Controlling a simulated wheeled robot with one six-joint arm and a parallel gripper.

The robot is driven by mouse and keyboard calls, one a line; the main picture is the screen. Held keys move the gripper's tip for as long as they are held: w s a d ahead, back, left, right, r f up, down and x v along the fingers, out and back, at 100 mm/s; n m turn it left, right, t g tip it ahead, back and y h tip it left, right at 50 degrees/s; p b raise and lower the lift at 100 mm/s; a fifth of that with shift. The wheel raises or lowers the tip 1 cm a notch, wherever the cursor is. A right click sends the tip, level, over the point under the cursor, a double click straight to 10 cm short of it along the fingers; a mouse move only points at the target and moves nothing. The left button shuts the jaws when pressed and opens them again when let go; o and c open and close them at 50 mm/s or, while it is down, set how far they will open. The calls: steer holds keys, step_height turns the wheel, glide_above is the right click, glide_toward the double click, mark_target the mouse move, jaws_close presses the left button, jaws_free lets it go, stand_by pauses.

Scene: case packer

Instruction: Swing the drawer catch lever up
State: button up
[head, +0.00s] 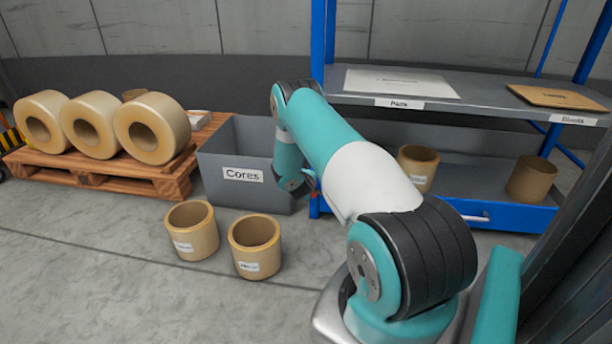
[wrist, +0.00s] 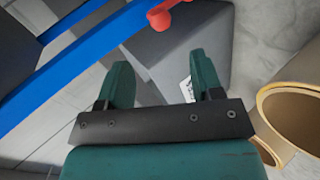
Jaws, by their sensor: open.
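The red catch lever (wrist: 172,17) shows at the top of the wrist view, with a round knob at its near end, by the blue frame (wrist: 75,50). In the head view only a small red bit of the lever (head: 311,174) shows beside my wrist. The blue drawer (head: 505,216) sits low in the rack, with its left part hidden by my arm. My gripper (wrist: 158,60) is open and empty, with both green fingers apart. The lever is ahead of the fingertips and not between them. In the head view the fingers cannot be made out behind my arm.
The grey Cores bin (head: 225,185) stands close left of my wrist. Two cardboard cores (head: 192,243) (head: 255,262) stand on the floor before it. A pallet (head: 100,173) with several tape rolls is further left. The shelf (head: 480,98) overhangs the drawer. The front left floor is clear.

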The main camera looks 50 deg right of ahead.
steer(key=p+v, duration=0.1)
steer(key=v, duration=0.5)
steer(key=shift+p, duration=0.4)
steer(key=shift+a, duration=0.15)
steer(key=w+a+r+m+y, duration=0.1)
steer(key=w+a+r+y, duration=0.2)
steer(key=a+r, duration=0.55)
steer(key=w+a+r+m+y, duration=0.15)
steer(key=w+a+r, duration=0.25)
steer(key=a+r, duration=0.45)
steer(key=s+a+r+n+y+p, duration=0.1)
steer(key=s+a+r+y, duration=0.25)
steer(key=a, duration=0.55)
steer(key=s+a+r+n+y, duration=0.1)
steer(key=s+a+r+y, duration=0.1)
steer(key=a+r, duration=0.5)
steer(key=s+a+r+n+g+y, duration=0.1)
steer(key=s+a+r+n+g, duration=0.15)
steer(key=s+a, duration=0.5)
steer(key=s+a+r+n+g+y+p, duration=0.15)
steer(key=s+a+r, duration=0.3)
steer(key=s, duration=0.55)
steer(key=s+a+r+n+g+y, duration=0.1)
steer(key=s+a+r+y, duration=0.15)
steer(key=s+a, duration=0.45)
step_height(320, 180, up, 38)
steer(key=p, duration=3.7)
steer(key=shift+s+d+m+h+p, duration=0.2)
steer(key=shift+d+m+h+p, duration=0.15)
steer(key=shift+h+p, duration=0.05)
